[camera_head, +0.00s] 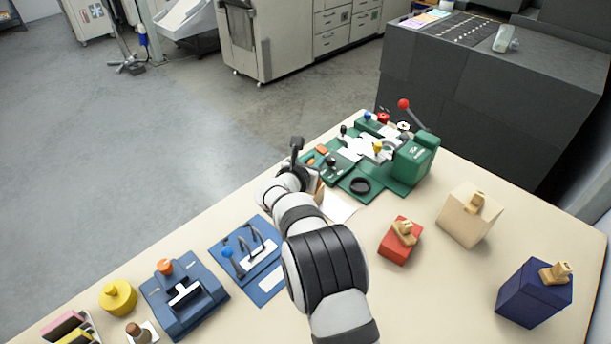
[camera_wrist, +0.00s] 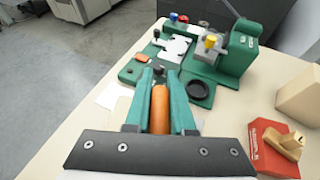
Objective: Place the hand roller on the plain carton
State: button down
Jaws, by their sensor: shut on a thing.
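My gripper (camera_wrist: 159,82) is shut on an orange cylinder, which looks like the handle of the hand roller (camera_wrist: 159,108), lying between the two fingers. In the head view my gripper (camera_head: 297,160) is beside the green press, and the roller is mostly hidden by my arm. A cream box (camera_head: 462,222), which seems to be the plain carton, stands on the table to the right, well apart from my gripper. The cream box also shows at the right edge of the wrist view (camera_wrist: 301,106).
A red box (camera_head: 394,248) and a navy box (camera_head: 527,300) each carry a wooden piece. A green press (camera_head: 413,160) with a black ring (camera_head: 360,186) stands at the back. Blue devices (camera_head: 187,303) and a yellow knob (camera_head: 118,297) are left. Bare table lies between the boxes.

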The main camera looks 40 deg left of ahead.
jog(key=shift+s+a+f, duration=0.2)
jog(key=shift+a+f, duration=0.15)
jog(key=shift+a, duration=0.15)
jog(key=shift+s+a+f, duration=0.15)
jog(key=shift+a+f, duration=0.2)
jog(key=shift+a, duration=0.15)
jog(key=shift+f, duration=1.95)
jog(key=shift+f, duration=0.1)
